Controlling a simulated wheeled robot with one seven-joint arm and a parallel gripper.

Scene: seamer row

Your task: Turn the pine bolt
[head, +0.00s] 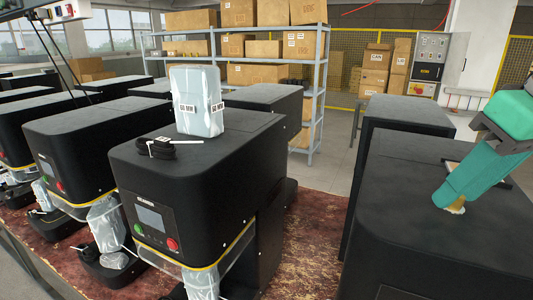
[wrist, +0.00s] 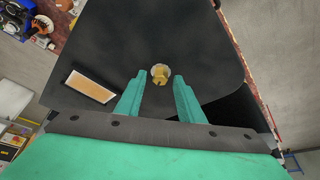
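The pine bolt (wrist: 160,75) is a small tan-yellow piece in a pale round seat on the top of a black machine (wrist: 110,40). In the head view the bolt (head: 456,208) shows only in part, at the lower end of my gripper (head: 448,203), on the machine at the right (head: 430,235). In the wrist view the teal fingers of my gripper (wrist: 158,79) are apart, one to each side of the bolt, with a gap on both sides. I cannot tell the height of the fingertips over the machine top.
A tan label plate (wrist: 90,85) lies on the machine top left of the bolt. A neighbouring machine (head: 215,140) carries a wrapped package (head: 197,100) and a black cable coil (head: 160,149). Shelves with cartons (head: 255,75) stand behind. The top around the bolt is mostly clear.

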